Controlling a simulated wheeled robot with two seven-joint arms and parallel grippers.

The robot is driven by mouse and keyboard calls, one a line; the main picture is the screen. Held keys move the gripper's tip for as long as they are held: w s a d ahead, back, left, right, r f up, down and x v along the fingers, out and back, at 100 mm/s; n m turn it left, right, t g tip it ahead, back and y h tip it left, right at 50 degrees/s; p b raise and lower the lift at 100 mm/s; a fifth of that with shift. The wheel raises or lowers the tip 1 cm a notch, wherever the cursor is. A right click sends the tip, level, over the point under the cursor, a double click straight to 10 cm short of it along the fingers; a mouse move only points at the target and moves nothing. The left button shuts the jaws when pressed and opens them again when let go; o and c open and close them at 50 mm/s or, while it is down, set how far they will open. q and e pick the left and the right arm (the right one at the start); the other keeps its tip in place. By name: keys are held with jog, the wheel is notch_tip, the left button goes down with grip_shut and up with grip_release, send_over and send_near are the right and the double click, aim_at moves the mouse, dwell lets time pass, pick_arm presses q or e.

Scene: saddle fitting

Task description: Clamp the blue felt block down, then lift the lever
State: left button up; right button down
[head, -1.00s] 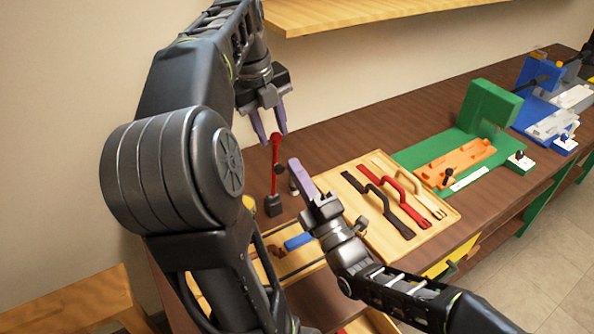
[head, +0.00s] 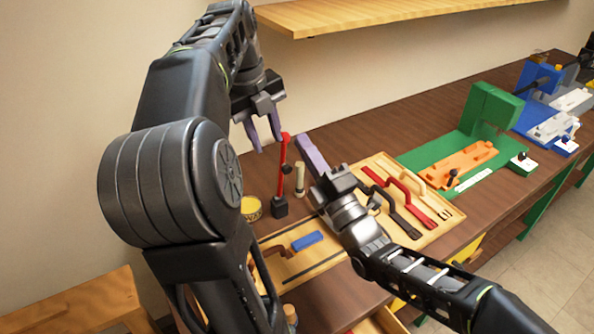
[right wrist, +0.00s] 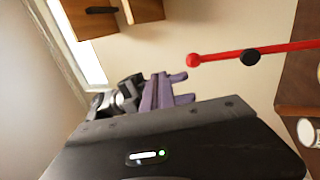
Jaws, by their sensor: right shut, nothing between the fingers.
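The blue felt block (head: 307,241) lies on a light wooden board (head: 325,262), beside a brown bent piece (head: 277,249); I cannot tell whether that piece presses on it. The red lever (head: 285,165) stands nearly upright on a black base; it also crosses the right wrist view (right wrist: 290,49). My left gripper (head: 263,138) is open and empty, just left of the lever's top; its purple fingers show in the right wrist view (right wrist: 165,90). My right gripper (head: 304,146) is shut and empty, right of the lever, apart from the block. Its wrist hides the board's right part.
A wooden tray (head: 440,225) with black, red and tan handles lies to the right. Behind it are a green fixture (head: 490,110) and a blue one (head: 540,110). A yellow round tin (head: 251,208) and a pale cylinder (head: 300,180) stand near the lever. A shelf (head: 390,15) hangs above.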

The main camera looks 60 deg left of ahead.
notch_tip(320, 180, up, 4)
jog(key=shift+f, duration=0.1)
dwell(0.8)
